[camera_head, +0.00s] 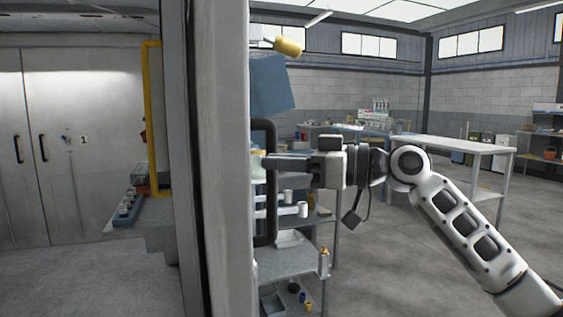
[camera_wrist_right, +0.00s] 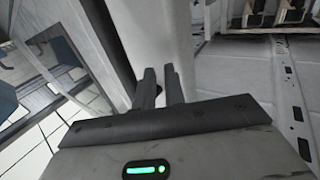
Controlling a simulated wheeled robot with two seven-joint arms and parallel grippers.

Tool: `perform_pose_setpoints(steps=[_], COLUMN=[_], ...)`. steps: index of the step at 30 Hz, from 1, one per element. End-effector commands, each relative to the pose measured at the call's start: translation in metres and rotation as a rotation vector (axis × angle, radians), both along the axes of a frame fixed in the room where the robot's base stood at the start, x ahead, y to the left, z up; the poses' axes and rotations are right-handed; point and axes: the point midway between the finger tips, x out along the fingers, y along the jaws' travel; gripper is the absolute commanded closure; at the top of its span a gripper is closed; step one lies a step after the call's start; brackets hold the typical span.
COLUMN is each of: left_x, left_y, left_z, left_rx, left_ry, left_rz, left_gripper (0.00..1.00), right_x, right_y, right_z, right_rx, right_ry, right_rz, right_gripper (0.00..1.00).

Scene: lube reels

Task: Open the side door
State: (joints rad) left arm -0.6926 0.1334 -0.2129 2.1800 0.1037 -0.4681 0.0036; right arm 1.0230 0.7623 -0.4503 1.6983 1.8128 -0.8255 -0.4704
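The door panel (camera_head: 222,150) stands edge-on, pale grey, in the middle of the head view. A black vertical bar handle (camera_head: 271,205) stands out from its right side. My right gripper (camera_head: 287,164) comes in from the right at mid-height of the handle, and its fingers overlap the bar there. In the right wrist view the two dark fingers (camera_wrist_right: 160,88) stand apart with a narrow gap, and a white panel shows behind them. I see no handle between them; whether they touch the bar cannot be told. My left gripper is not in view.
A grey shelf cart (camera_head: 290,265) with small items stands behind the handle. A white table (camera_head: 455,146) is further back right. Left of the door are a shelf with bottles (camera_head: 128,205) and closed double doors (camera_head: 60,150). Floor at the right is open.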

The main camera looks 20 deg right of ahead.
Motion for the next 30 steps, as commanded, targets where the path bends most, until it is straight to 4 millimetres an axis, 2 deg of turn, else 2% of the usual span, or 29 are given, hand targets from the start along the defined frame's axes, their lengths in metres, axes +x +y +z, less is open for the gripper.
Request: perform_pose_setpoints(steps=[1,3,14,20,30], left_x=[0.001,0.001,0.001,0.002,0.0], left_y=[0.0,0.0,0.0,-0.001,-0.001], left_z=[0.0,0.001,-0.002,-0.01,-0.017], left_rx=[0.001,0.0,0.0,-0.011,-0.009], left_ry=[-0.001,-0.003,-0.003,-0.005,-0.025], left_rz=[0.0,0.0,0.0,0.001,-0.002], left_gripper=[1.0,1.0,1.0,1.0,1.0], right_x=[0.0,0.0,-0.002,-0.02,-0.063], right_y=[0.0,0.0,-0.005,-0.034,-0.103], right_z=[0.0,0.0,-0.001,-0.004,-0.004], right_rx=[0.0,0.0,0.0,-0.001,-0.001], right_ry=[0.0,0.0,0.0,0.001,0.002], right_rz=[0.0,0.0,-0.002,-0.005,-0.004], right_gripper=[0.74,0.61,0.61,0.61,0.61])
